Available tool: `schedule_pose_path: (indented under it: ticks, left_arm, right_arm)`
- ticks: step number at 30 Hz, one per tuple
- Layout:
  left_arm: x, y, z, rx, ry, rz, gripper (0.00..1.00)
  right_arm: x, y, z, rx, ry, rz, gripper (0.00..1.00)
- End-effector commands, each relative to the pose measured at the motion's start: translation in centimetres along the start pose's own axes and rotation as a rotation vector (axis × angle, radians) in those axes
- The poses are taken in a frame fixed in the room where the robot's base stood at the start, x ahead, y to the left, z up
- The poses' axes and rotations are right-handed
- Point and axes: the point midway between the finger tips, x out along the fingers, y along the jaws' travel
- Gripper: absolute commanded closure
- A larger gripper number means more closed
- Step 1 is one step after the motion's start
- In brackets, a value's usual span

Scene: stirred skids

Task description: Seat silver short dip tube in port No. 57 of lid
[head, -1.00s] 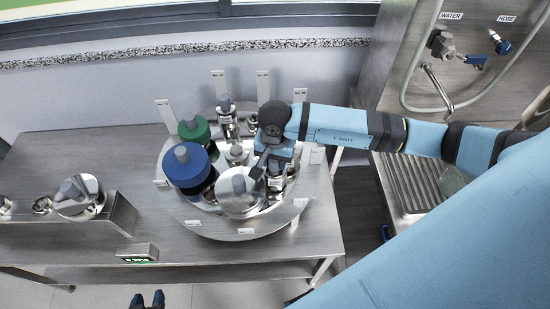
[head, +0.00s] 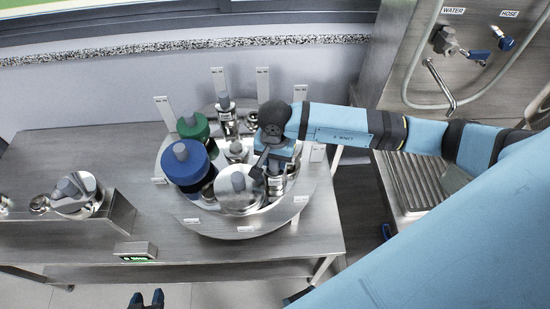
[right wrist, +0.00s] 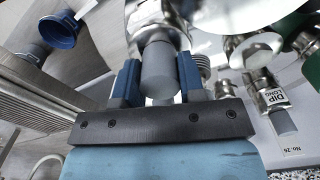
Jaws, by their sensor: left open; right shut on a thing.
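The round steel lid (head: 210,228) lies on the table, crowded with fittings and number tags. My right gripper (head: 268,168) is over its right part, pointing down. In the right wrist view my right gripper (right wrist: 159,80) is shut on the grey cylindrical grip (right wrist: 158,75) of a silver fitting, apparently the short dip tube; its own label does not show. Its lower end is hidden, so I cannot tell whether it is in a port. I cannot read a tag No. 57. My left gripper (head: 147,299) is open and empty at the bottom edge, away from the lid.
A blue-topped fitting (head: 188,165), a green-topped one (head: 193,127) and a large silver disc with a grey knob (head: 238,200) stand close by. A fitting marked DIP LONG (right wrist: 272,97) is beside tag No. 26 (right wrist: 296,150). A steel stand (head: 105,220) is at left.

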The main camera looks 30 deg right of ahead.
Motion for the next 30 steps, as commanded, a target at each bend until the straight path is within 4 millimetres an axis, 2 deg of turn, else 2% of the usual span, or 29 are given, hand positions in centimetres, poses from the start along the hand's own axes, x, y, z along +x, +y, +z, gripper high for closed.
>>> schedule_pose_path:
  ticks: [4, 5, 8, 16, 20, 23, 30]
  left_arm:
    - [0.2, 0.0, 0.4, 0.0, -0.002, 0.0, 0.57]
    - [0.2, 0.0, 0.3, 0.0, -0.002, 0.0, 0.57]
    - [0.1, 0.0, 0.3, 0.0, -0.003, 0.0, 0.57]
    - [0.1, 0.0, 0.2, 0.0, -0.002, 0.0, 0.57]
    - [0.2, 0.1, 0.2, 0.0, 0.001, 0.002, 0.57]
    - [0.4, 0.1, 0.4, 0.0, 0.003, 0.003, 0.57]
    - [0.9, 0.1, 1.2, 0.0, 0.003, 0.003, 0.57]
  right_arm:
    - [0.2, 0.0, 0.0, 0.0, 0.001, -0.001, 1.0]
    - [0.1, 0.0, 0.0, 0.0, 0.0, -0.001, 0.57]
    - [0.1, 0.0, 0.0, 0.0, 0.0, -0.001, 0.34]
    - [0.1, 0.0, 0.0, 0.0, 0.0, 0.0, 0.34]
    - [-0.6, -0.1, -0.1, 0.0, 0.002, -0.002, 0.34]
    - [-2.2, -0.1, -0.1, -0.002, 0.003, -0.004, 0.34]
    - [-7.7, -0.1, -0.1, -0.002, 0.005, -0.005, 0.34]
